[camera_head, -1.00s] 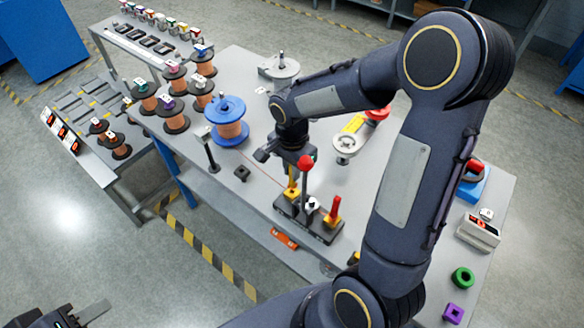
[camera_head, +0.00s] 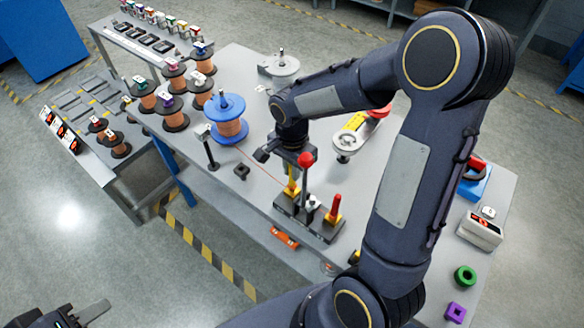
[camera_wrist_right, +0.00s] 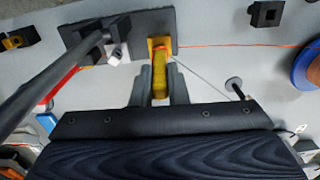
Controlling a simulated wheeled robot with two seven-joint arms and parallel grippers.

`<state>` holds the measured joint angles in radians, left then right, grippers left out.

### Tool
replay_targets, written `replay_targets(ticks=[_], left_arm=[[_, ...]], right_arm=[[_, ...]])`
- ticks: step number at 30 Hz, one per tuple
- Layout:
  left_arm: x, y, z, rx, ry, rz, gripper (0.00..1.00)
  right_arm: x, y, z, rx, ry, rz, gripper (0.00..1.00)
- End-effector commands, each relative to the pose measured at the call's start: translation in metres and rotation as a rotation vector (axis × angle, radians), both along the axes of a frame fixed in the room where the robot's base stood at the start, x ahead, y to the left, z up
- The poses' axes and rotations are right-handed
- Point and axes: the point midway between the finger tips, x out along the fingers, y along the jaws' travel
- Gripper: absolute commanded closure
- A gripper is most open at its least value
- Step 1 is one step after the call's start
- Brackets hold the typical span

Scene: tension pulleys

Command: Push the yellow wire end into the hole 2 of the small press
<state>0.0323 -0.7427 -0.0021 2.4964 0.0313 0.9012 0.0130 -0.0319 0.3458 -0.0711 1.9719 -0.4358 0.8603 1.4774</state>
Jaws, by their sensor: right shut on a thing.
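The small press (camera_head: 322,228) has a dark base, a red-ball lever (camera_head: 306,160) and a red-and-yellow handle. It also shows at the top of the wrist view (camera_wrist_right: 73,38). My right gripper (camera_wrist_right: 160,88) is shut on the yellow wire end (camera_wrist_right: 160,76), which points at the yellow block (camera_wrist_right: 158,43) at one end of the press. The two meet or nearly meet; I cannot tell how deep the tip is, and the hole is hidden. In the head view my right gripper (camera_head: 292,176) is partly hidden by its arm. My left gripper (camera_head: 82,314) is cut off at the bottom left.
A blue spool (camera_head: 226,103) stands left of my right gripper, with a thin orange wire (camera_head: 262,170) running toward the press. A black post (camera_head: 211,152) and a small dark block (camera_head: 241,173) stand nearby. Copper spools (camera_head: 172,112) crowd the left. A red-handled device (camera_head: 345,142) lies behind.

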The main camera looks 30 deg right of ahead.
Motion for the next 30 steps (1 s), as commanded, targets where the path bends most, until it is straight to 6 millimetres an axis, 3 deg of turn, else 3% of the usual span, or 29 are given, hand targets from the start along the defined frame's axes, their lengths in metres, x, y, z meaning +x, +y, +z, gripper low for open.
replay_targets(ticks=[30], left_arm=[[0.0, 0.0, -0.01, 0.0, 0.0, 0.0, 0.61]], right_arm=[[0.0, 0.0, -0.011, 0.0, 0.0, 0.0, 1.0]])
